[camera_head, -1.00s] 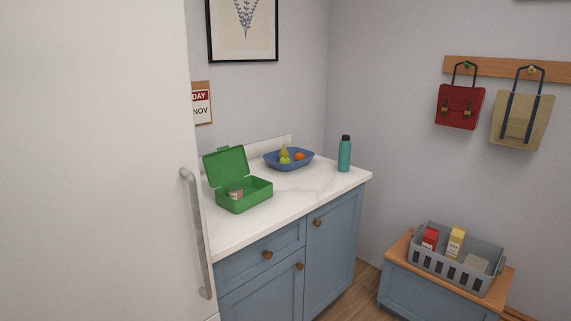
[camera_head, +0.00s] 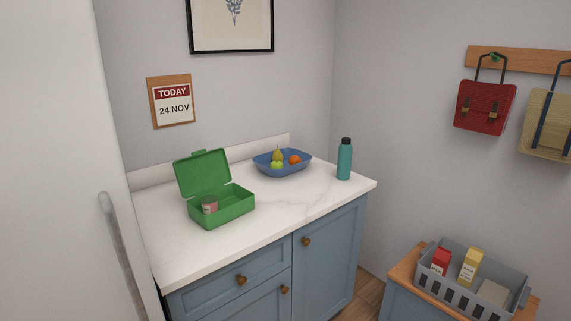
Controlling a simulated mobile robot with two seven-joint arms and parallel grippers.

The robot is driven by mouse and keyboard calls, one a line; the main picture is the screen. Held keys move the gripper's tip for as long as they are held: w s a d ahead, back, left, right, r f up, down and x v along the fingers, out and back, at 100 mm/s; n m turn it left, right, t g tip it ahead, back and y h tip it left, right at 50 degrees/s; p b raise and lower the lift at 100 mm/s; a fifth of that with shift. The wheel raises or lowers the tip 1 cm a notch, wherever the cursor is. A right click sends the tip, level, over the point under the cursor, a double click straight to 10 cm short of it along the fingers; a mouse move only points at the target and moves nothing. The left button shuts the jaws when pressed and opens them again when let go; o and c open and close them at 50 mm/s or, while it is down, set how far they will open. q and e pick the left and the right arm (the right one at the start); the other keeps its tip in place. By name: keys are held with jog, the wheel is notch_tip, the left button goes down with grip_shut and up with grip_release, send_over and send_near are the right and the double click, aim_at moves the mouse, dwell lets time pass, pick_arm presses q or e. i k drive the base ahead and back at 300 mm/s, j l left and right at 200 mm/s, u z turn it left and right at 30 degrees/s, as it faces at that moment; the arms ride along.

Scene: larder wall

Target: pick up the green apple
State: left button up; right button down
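The green apple (camera_head: 277,165) lies in a blue bowl (camera_head: 294,171) at the back of the white counter. A yellow-green pear (camera_head: 277,153) stands behind it, and an orange (camera_head: 295,159) lies to its right in the same bowl. The bowl's near rim is just below the apple. Neither of my grippers is in view.
An open green lunchbox (camera_head: 222,207) with a small can (camera_head: 209,204) stands left on the counter (camera_head: 185,254). A teal bottle (camera_head: 345,160) stands right of the bowl. A tall white door with a handle (camera_head: 121,255) fills the left. A grey basket (camera_head: 463,296) sits lower right.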

aim_at(277, 164)
jog(key=i+l, duration=0.75)
jog(key=i+l+u, duration=0.1)
jog(key=i+l, duration=0.6)
jog(key=l, duration=0.15)
